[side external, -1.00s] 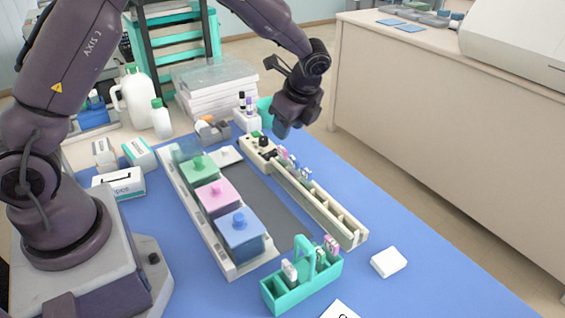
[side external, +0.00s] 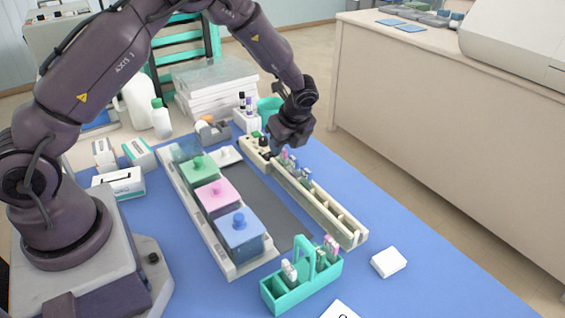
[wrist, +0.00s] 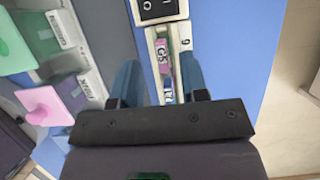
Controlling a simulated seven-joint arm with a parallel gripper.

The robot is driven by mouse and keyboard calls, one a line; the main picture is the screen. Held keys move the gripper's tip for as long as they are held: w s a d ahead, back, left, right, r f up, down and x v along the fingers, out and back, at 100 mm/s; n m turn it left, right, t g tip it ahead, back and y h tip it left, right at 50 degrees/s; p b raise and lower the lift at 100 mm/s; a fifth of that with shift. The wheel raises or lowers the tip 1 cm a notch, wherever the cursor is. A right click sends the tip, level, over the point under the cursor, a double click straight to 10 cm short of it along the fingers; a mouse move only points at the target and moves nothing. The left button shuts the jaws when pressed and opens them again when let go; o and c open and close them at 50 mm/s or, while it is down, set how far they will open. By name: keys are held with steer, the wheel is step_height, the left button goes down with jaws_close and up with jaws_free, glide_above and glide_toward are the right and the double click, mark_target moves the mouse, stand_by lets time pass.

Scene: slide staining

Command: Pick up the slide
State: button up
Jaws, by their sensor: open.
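Several labelled slides (side external: 305,172) stand upright in a long cream rack (side external: 335,222); which one the task means I cannot tell. In the wrist view a pink-labelled slide (wrist: 161,52) sits in the rack's slot, between my fingers as seen from above. Another label (wrist: 168,92) shows behind it, partly hidden by my gripper's body. My gripper (wrist: 159,64) is open, its two blue fingers apart on either side of the rack. In the side view my gripper (side external: 278,150) points down over the rack's far end, close to the slides.
A black switch (wrist: 158,8) is on the rack's end. Green, pink (side external: 216,197) and blue (side external: 240,235) lidded jars stand in a tray to the left. A teal carrier (side external: 285,298) with slides stands in front. A white block (side external: 388,262) lies at right.

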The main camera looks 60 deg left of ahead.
mark_target(283, 163)
steer(key=x, duration=0.3)
steer(key=shift+w+f, duration=0.1)
steer(key=shift+w, duration=0.05)
steer(key=shift+c, duration=0.4)
jaws_close()
